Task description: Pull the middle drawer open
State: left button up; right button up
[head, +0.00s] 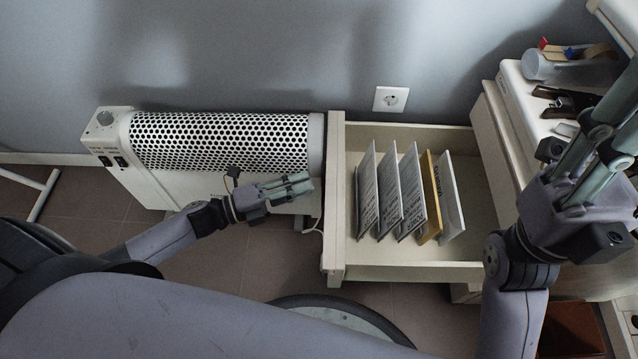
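A pale wooden drawer (405,271) stands far out from the desk unit, its front panel (337,200) facing left. I cannot tell from this view whether it is the middle one; other drawers and its handle are hidden. My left gripper (298,186) is just left of the front panel, fingers pointing at it, with a small gap in the picture. Its fingers lie close together, but whether they are shut or hold anything is unclear. My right gripper (618,95) is raised over the desk at the right, fingers apart, with no object visible between them.
Several upright files (412,190) stand inside the drawer. A white heater (220,142) with a perforated front stands against the wall behind my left gripper. A wall socket (391,99) is above the drawer. A white tray (525,108) with small items lies on the desk.

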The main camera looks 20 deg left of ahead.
pick_arm(q)
jog(key=shift+b+x, duration=0.45)
jog(key=shift+x, duration=1.9)
grip_shut()
